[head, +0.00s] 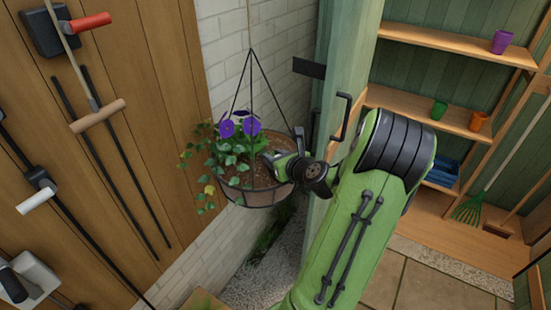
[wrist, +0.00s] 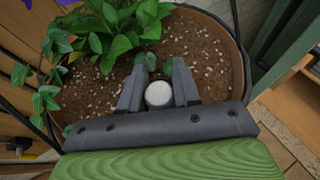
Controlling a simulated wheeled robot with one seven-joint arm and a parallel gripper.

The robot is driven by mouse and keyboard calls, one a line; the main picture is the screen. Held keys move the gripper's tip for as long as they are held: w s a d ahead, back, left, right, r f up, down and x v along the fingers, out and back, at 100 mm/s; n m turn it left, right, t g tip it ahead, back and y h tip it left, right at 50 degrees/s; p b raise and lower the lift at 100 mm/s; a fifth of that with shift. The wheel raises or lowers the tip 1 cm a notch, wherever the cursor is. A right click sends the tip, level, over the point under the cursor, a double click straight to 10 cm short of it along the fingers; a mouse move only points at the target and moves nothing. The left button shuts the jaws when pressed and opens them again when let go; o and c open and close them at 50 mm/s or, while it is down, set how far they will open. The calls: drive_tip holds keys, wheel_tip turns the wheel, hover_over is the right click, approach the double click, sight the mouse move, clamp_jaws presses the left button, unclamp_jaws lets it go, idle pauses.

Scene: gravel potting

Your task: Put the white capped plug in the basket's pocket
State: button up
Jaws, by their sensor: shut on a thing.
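The hanging basket (head: 262,198) holds brown soil, leafy plants and purple flowers in the head view; its rim (wrist: 240,65) curves around the soil in the wrist view. My gripper (head: 272,158) reaches over the basket's right side. In the wrist view my gripper (wrist: 158,70) has its two fingers on either side of the white capped plug (wrist: 158,95), and is shut on it. Only the round white cap shows clearly, with a little green beyond it near the fingertips. The pocket is not clearly seen. I cannot tell whether the plug touches the soil.
Purple flowers (head: 227,128) and broad green leaves (wrist: 110,28) stand close to my fingers, with ivy (wrist: 45,95) trailing over the left rim. Thin hanging cords rise above the basket. A green post (head: 345,60) is close on the right. A brick wall stands behind.

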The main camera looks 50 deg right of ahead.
drive_tip(key=shift+f, duration=0.2)
drive_tip(key=o, duration=1)
drive_tip(key=shift+r, duration=0.1)
